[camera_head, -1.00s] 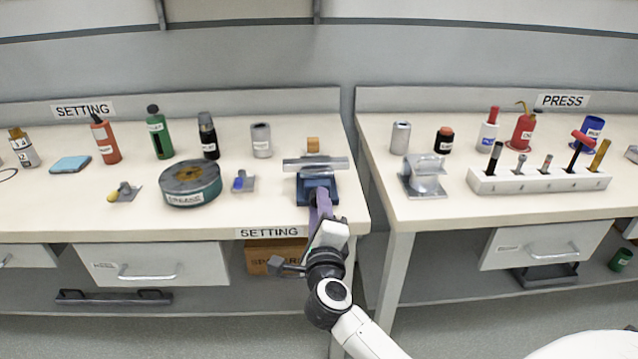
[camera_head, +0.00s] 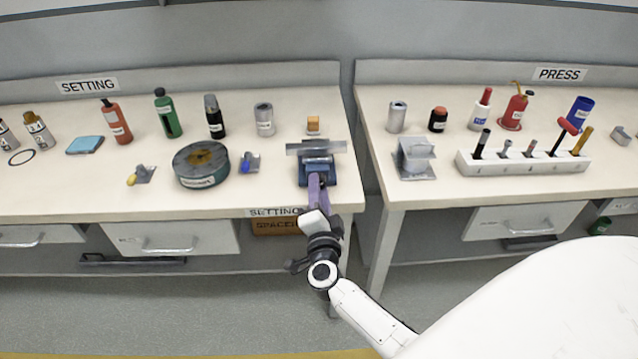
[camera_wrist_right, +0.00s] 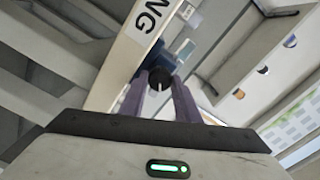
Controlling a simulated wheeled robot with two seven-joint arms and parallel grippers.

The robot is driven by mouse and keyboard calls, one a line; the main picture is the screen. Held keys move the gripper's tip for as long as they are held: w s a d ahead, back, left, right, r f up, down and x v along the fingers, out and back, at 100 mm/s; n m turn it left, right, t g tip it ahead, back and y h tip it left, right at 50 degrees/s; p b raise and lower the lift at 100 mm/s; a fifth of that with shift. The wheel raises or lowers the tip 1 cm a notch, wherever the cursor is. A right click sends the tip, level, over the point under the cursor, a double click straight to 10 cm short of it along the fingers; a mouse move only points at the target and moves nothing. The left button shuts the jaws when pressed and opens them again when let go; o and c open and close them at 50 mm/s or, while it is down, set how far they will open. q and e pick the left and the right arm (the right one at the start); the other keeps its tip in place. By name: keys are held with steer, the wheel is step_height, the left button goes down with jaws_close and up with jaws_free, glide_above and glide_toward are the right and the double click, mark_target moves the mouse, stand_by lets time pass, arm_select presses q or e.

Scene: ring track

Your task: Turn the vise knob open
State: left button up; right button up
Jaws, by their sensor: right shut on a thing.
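The vise (camera_head: 318,172) is blue with grey metal jaws and stands at the front right corner of the left table. Its dark round knob (camera_wrist_right: 160,78) shows in the right wrist view, between my purple fingers. My right gripper (camera_head: 317,183) reaches up to the vise from the front. It is shut on the knob, and in the head view its fingers mostly hide the knob. It also shows in the right wrist view (camera_wrist_right: 161,84). My left gripper is in neither view.
A round green-grey tin (camera_head: 201,165) and a small blue-tipped part (camera_head: 249,162) lie left of the vise. A small orange block (camera_head: 313,124) is behind it. A gap separates this table from the right table, where a metal fixture (camera_head: 415,158) stands.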

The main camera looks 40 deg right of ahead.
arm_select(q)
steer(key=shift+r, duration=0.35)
arm_select(e)
steer(key=shift+n, duration=0.6)
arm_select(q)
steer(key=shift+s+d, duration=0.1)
arm_select(e)
steer(key=o, duration=1)
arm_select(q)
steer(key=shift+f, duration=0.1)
arm_select(e)
steer(key=shift+o, duration=0.2)
